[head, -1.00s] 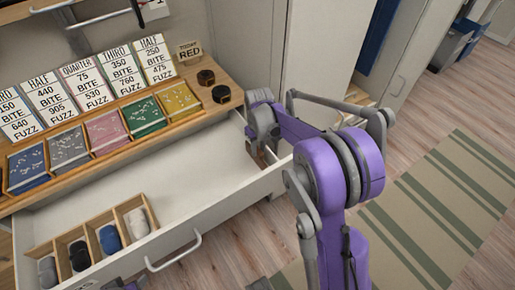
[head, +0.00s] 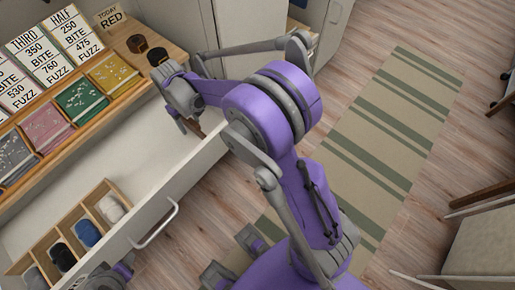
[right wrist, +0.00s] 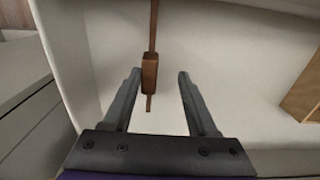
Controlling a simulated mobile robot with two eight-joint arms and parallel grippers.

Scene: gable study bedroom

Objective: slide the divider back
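A brown wooden divider (right wrist: 150,75), a thin upright strip with a thicker block, shows inside the white drawer (right wrist: 235,60) in the right wrist view. My right gripper (right wrist: 159,74) is open, its fingers either side of the block. The block is nearer the left finger in that view; I cannot tell whether they touch. In the head view my right gripper (head: 190,122) reaches into the right end of the open drawer (head: 150,215), with a bit of brown beside it. Part of my left arm shows at the bottom edge; its fingers cannot be made out.
A wooden tray (head: 93,199) with several rolled dark and pale items stands in the drawer's near left part. A striped rug (head: 375,140) lies on the right.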

